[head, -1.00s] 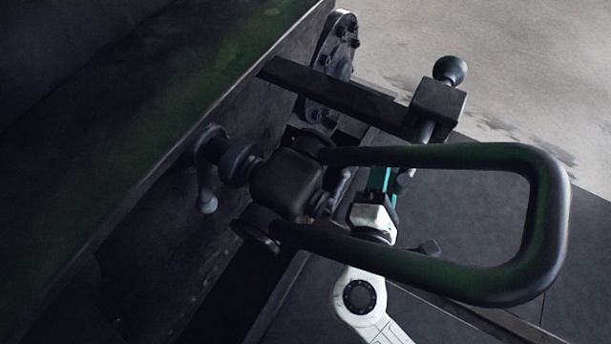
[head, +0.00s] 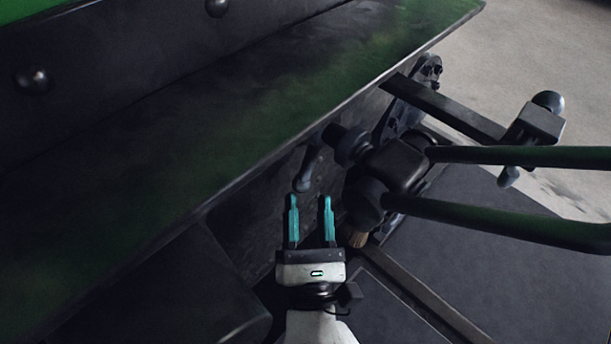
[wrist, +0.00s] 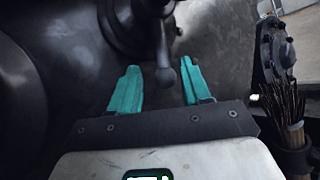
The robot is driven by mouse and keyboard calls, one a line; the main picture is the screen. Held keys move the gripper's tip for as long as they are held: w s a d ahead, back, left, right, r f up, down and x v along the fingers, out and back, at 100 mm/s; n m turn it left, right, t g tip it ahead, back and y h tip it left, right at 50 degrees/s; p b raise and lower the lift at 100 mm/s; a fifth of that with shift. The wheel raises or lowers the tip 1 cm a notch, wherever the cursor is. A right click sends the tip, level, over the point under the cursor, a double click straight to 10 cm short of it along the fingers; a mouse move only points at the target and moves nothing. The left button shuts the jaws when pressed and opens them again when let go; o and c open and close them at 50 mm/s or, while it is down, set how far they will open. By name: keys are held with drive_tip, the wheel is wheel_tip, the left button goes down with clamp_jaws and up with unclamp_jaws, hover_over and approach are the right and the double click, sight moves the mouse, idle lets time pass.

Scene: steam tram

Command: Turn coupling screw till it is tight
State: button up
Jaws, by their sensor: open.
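The dark coupling block (head: 400,165) sits in front of the frame, with a round collar (head: 347,143) on its left. A short lever with a rounded end (head: 306,172) hangs beside that collar; it looks like the coupling screw's handle. My gripper (head: 310,200) is open and empty, teal fingers pointing up at the lever's end. In the wrist view the lever (wrist: 163,55) hangs just beyond the fingers, its ball end between the two tips in the picture. I cannot tell if anything touches.
A long dark loop (head: 500,212) reaches right from the coupling. Behind it is a bar with a block and ball knob (head: 548,101). The green-black running plate (head: 200,180) overhangs on the left. A bristle brush (wrist: 285,110) is close on the right.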

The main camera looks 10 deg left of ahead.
sight(307, 174)
drive_tip(key=x, duration=0.5)
drive_tip(key=shift+w+r+b, duration=0.1)
drive_tip(key=shift+w+b, duration=0.25)
drive_tip(key=shift+w, duration=0.05)
clamp_jaws()
idle(0.4)
